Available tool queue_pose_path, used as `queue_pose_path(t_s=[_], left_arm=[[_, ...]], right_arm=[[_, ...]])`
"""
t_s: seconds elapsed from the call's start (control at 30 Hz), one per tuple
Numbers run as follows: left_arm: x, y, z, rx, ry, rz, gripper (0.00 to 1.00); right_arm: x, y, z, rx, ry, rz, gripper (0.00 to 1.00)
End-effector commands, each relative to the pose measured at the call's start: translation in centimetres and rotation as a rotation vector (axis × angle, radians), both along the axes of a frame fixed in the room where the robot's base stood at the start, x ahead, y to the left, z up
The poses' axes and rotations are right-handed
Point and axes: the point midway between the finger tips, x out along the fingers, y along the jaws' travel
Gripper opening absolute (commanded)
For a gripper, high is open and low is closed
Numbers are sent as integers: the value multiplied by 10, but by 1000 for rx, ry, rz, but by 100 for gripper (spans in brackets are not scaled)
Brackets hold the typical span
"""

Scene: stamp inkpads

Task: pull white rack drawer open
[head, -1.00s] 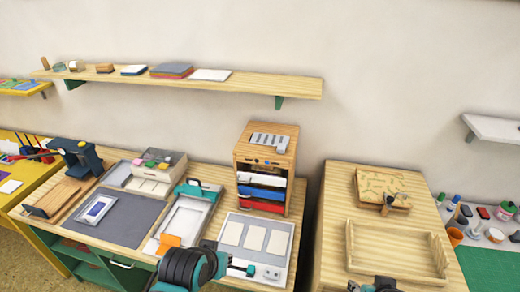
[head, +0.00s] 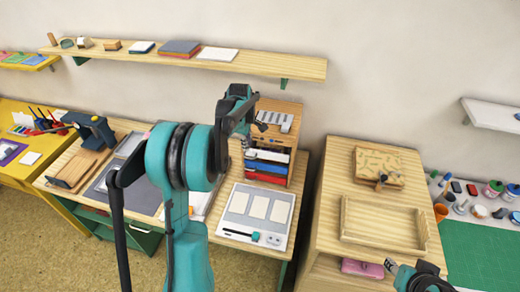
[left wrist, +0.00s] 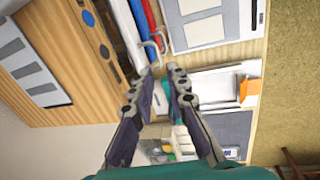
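The wooden rack (head: 277,109) stands at the back of the middle table. Its white drawer (head: 269,155) sits above a blue drawer (head: 266,166) and a red drawer (head: 264,179). My left gripper (head: 250,122) is in front of the rack's upper part, and my arm hides some of its left side. In the left wrist view the rack is on the left, with the white drawer (left wrist: 124,35) edge-on and pale hooked handles (left wrist: 155,45) just beyond my left fingertips (left wrist: 164,73). These fingers are apart with nothing between them. My right gripper (head: 390,265) is partly visible at the lower right.
A grey board with white cards (head: 258,214) lies in front of the rack. A wooden tray (head: 384,225) and patterned block (head: 389,167) are on the right table. A shelf (head: 297,66) runs above the rack.

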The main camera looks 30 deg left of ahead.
Motion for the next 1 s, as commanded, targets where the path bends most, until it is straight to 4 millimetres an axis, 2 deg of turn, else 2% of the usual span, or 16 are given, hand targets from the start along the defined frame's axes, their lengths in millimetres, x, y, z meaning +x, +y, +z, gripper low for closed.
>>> queue_pose_path(t_s=[0.17,0.6,0.73,0.97,1.0], left_arm=[[6,9,-13,-13,11,52,15],[16,10,-76,-12,10,49,15],[17,10,-83,-12,10,49,15],[17,10,-84,-12,10,49,15],[17,10,-84,-12,10,49,13]], right_arm=[[0,0,2,0,0,0,40],[0,0,-8,0,0,0,40],[0,0,-9,0,0,0,40],[0,0,-9,0,0,0,40],[0,0,-9,0,0,0,40]])
